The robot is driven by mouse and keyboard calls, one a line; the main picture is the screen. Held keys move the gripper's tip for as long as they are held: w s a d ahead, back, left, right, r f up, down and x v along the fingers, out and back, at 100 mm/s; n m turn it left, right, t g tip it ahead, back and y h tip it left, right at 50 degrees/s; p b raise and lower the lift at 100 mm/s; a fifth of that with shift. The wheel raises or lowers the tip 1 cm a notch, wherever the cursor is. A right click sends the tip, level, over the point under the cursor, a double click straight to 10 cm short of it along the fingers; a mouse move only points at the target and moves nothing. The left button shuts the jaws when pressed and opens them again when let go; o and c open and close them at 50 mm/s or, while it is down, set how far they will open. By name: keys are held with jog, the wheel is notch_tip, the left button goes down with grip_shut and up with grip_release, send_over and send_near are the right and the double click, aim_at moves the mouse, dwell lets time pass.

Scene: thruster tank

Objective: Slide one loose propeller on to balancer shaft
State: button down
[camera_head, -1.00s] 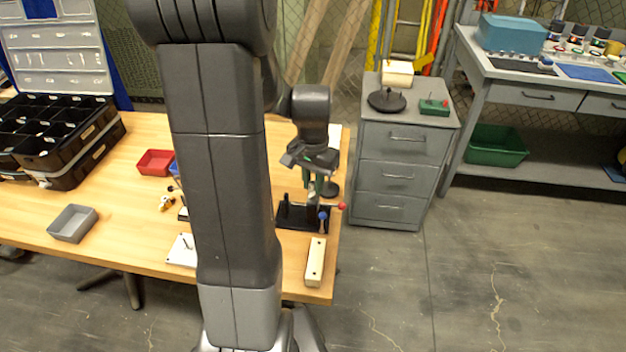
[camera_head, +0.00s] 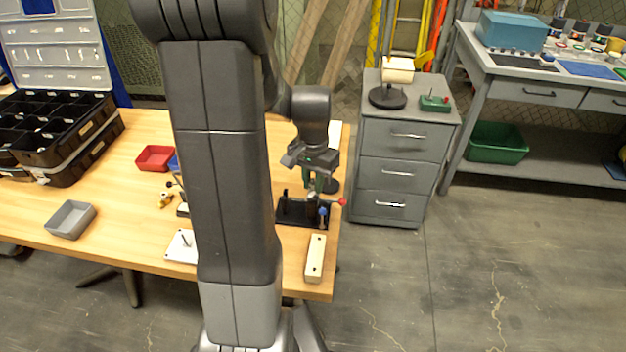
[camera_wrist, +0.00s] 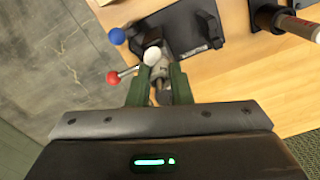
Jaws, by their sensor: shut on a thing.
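My gripper (camera_head: 318,183) is over the black stand (camera_head: 290,212) at the table's right end and points down. In the wrist view its green fingers (camera_wrist: 159,80) are shut on a small grey piece, mostly hidden between them. A white ball (camera_wrist: 152,55) shows at the fingertips. A red ball (camera_wrist: 113,77) on a rod and a blue ball (camera_wrist: 117,36) are just beyond, beside the black stand (camera_wrist: 185,28). I cannot tell whether the held piece is a propeller, or whether it touches the stand. The balancer shaft cannot be made out clearly.
A cream block (camera_head: 315,258) lies in front of the stand, near the table edge. A white plate with a pin (camera_head: 180,246), a red tray (camera_head: 155,158) and a grey tray (camera_head: 71,220) are to the left. A grey drawer cabinet (camera_head: 392,165) stands to the right of the table.

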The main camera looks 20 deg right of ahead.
jog(key=c, duration=1.2)
grip_release()
jog(key=shift+c, duration=0.2)
notch_tip(320, 180, up, 18)
jog(key=p, duration=0.5)
jog(key=shift+f, duration=0.2)
